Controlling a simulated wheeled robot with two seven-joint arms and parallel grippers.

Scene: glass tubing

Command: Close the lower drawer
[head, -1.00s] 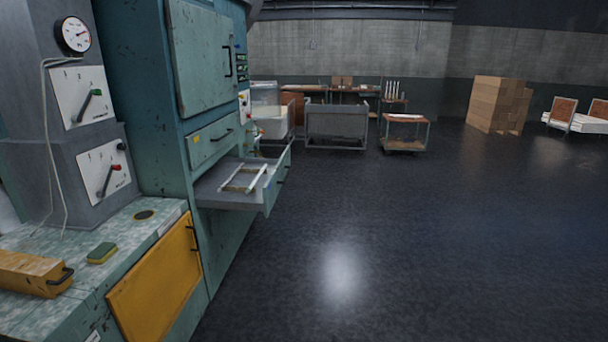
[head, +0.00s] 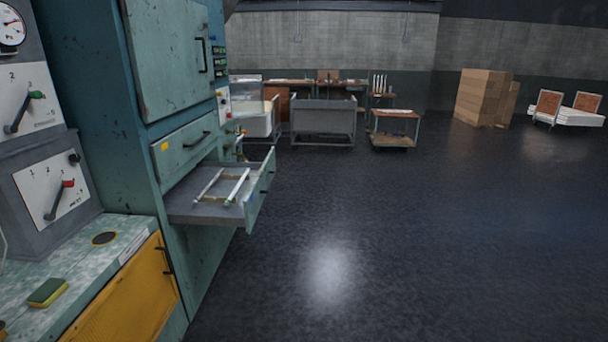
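The lower drawer (head: 202,211) of the teal cabinet (head: 105,105) is pulled out to the right, left of the picture's middle. White glass-like tubes (head: 236,187) lie inside it. Its teal front panel (head: 259,192) faces right and carries dark handles. The upper drawer (head: 187,143), directly above, is shut flush with the cabinet. Neither of my grippers is in view.
A counter (head: 62,267) with a sponge (head: 48,292) and a yellow door (head: 125,300) stands at the lower left. The dark floor (head: 420,230) right of the drawer is clear. A trolley (head: 394,130), a metal bin (head: 322,122) and stacked boxes (head: 484,97) stand farther back.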

